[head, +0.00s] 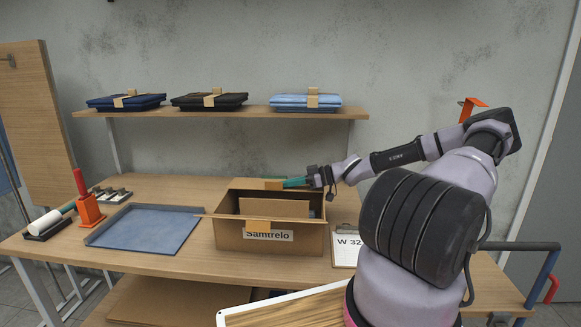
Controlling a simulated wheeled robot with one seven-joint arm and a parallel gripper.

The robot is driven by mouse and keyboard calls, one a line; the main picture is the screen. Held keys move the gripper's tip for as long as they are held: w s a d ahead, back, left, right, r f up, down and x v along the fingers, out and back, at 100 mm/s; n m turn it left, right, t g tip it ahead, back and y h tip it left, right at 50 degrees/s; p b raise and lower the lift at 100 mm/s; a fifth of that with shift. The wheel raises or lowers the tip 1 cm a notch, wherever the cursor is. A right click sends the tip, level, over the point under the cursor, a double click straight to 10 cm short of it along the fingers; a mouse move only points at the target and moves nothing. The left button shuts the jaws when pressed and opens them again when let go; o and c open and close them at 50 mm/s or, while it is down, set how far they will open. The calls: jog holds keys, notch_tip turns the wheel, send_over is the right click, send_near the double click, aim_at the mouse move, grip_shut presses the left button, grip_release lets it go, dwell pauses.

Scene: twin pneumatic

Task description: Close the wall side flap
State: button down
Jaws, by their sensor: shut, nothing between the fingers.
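An open cardboard box (229,236) labelled "Samtrelo" stands on the table in the head view. A narrow strip of its left flap sticks out at the left rim. A brown cardboard panel (262,208) shows inside the opening. I cannot tell if it is a flap or contents. At the back rim, on the wall side, a small tan piece (273,184) shows; it may belong to the wall side flap, which I cannot make out clearly. My gripper (287,183), with teal fingers, is shut and empty. It points left over the back rim, close to the tan piece; contact is unclear.
A blue-grey tray (147,234) lies left of the box. An orange holder (90,210) with a red handle stands farther left. A clipboard (344,247) lies right of the box. A shelf (228,113) with folded clothes hangs above the back.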

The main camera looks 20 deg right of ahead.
jog(key=shift+s+f+n, duration=0.1)
jog(key=shift+f+n, duration=0.2)
jog(key=shift+f, duration=0.05)
dwell(0.5)
